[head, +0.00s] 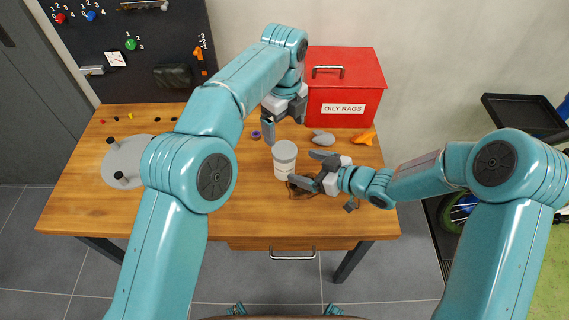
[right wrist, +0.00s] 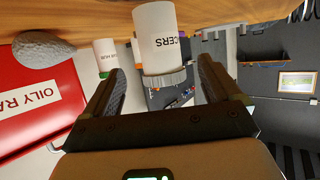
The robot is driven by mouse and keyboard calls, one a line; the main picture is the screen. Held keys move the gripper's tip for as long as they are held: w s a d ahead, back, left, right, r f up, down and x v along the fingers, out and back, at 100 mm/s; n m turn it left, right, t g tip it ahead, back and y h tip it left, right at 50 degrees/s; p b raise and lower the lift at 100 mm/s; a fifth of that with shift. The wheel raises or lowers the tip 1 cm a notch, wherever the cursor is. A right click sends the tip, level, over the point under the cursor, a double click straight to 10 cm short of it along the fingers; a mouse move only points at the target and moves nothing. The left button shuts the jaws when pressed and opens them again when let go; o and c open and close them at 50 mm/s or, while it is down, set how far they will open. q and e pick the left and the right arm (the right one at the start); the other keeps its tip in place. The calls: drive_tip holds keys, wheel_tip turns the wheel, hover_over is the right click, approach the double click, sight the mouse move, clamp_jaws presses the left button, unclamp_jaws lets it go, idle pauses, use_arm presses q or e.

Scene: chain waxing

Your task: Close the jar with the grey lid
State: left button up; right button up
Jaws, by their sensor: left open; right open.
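A white jar (head: 285,168) stands upright near the middle of the wooden table. The grey lid (head: 285,150) sits on top of its mouth; I cannot tell whether it is screwed tight. The right wrist view is upside down and shows the jar (right wrist: 160,38), its label ending in "CERS", and the ribbed grey lid (right wrist: 165,82). My right gripper (head: 308,169) is open at the jar's right side, the jar lying between the lines of its fingers, with gaps to both. My left gripper (head: 284,122) is open and empty, above and behind the jar.
A red "OILY RAGS" box (head: 345,88) stands at the back right. A grey stone-like lump (head: 322,137) and an orange item (head: 363,137) lie before it. A grey round plate (head: 128,160) is at left. A green-lidded jar (right wrist: 106,58) shows in the right wrist view.

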sight(284, 160)
drive_tip(key=x, duration=0.8)
drive_tip(key=shift+w+a, duration=0.15)
